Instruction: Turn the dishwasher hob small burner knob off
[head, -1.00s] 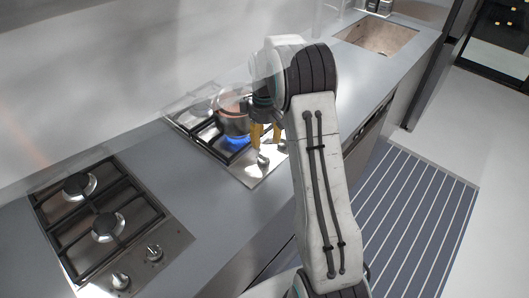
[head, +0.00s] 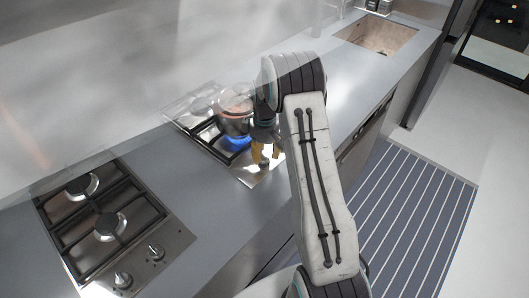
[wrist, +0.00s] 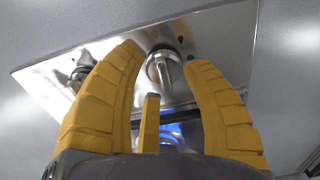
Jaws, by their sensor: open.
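The flame also shows in the wrist view (wrist: 168,136). My gripper (head: 267,154) is open above the hob's front knobs. In the wrist view my yellow fingers (wrist: 165,52) stand apart on either side of one metal knob (wrist: 164,68), which lies between the tips in the picture. I cannot tell whether they touch it. A second knob (wrist: 83,70) is left of the left finger. My arm partly hides this hob in the head view.
A second hob (head: 110,222) with two unlit burners and two knobs (head: 123,279) is at the lower left. Grey counter (head: 200,200) lies between the hobs. A sink (head: 376,38) is at the far end. A striped runner (head: 415,215) covers the floor at right.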

